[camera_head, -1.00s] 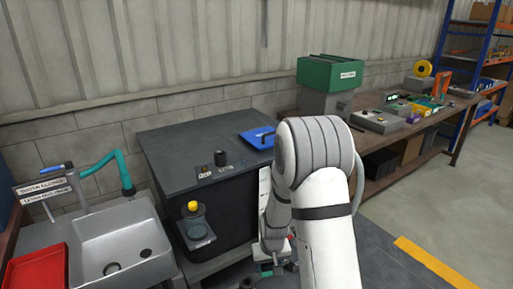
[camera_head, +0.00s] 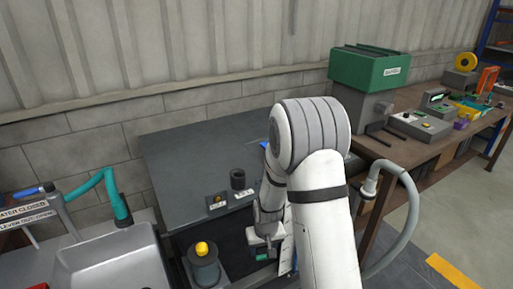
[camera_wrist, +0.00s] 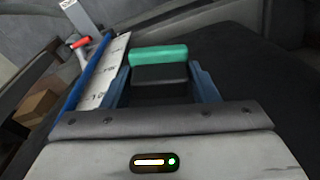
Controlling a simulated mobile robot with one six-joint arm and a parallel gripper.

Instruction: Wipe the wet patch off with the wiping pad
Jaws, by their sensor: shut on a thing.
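My gripper (camera_wrist: 160,88) is shut on the wiping pad (camera_wrist: 158,54), a teal-green block with a dark part between the blue-grey fingers. In the head view my gripper (camera_head: 263,250) is low, in front of the dark cabinet, with a bit of green (camera_head: 261,257) showing at its tip. My arm covers much of this area. I cannot make out a wet patch in either view.
A yellow-topped grey cylinder (camera_head: 203,265) stands left of my gripper. A sink (camera_head: 110,265) is at left, a workbench (camera_head: 430,150) at right. A blue-edged white board (camera_wrist: 108,70) lies close left in the wrist view.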

